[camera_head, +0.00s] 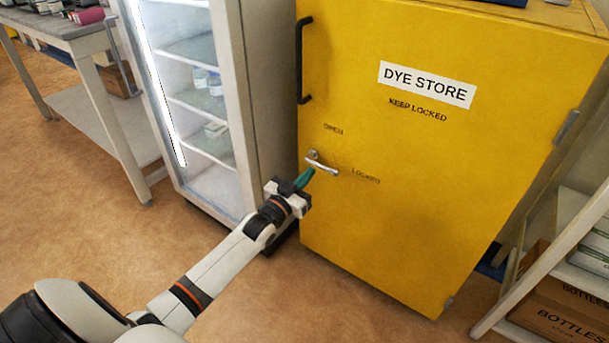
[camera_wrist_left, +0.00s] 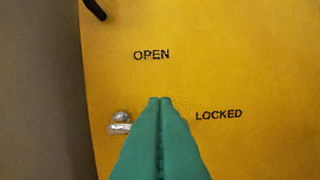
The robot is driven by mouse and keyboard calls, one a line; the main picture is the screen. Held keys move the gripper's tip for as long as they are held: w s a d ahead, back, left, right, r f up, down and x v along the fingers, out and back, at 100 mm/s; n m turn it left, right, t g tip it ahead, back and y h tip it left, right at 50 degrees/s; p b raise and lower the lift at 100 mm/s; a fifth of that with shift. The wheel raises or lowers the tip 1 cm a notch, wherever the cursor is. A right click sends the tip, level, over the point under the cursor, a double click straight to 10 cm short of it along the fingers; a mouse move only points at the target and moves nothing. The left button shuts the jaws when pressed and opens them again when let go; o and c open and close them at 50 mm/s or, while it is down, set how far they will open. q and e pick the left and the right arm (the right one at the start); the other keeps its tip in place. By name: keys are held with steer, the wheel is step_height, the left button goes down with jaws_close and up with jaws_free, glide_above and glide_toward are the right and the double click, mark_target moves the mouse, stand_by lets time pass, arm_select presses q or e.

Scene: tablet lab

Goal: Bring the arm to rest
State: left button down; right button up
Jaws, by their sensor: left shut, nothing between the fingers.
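My left arm (camera_head: 228,258) reaches out from the lower left toward the yellow cabinet (camera_head: 400,200) marked DYE STORE. My left gripper (camera_head: 308,174) has green fingers, shut with nothing between them, and its tips are close to the cabinet's small silver lever handle (camera_head: 322,164). In the left wrist view the shut fingers (camera_wrist_left: 160,102) point at the yellow door (camera_wrist_left: 240,60), and part of the handle (camera_wrist_left: 120,122) shows just left of them. The fingers hide the rest of the handle there. I cannot tell whether they touch it. The lever points toward the word LOCKED. My right gripper is not in view.
A glass-fronted fridge (camera_head: 230,30) stands just left of the cabinet. A workbench (camera_head: 65,28) is at the far left. A shelf rack with cardboard boxes (camera_head: 560,310) is at the lower right. A black pull handle (camera_head: 301,60) sticks out from the cabinet door. Open floor lies in front.

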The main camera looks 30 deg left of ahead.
arm_select(q)
steer(key=shift+s, duration=0.5)
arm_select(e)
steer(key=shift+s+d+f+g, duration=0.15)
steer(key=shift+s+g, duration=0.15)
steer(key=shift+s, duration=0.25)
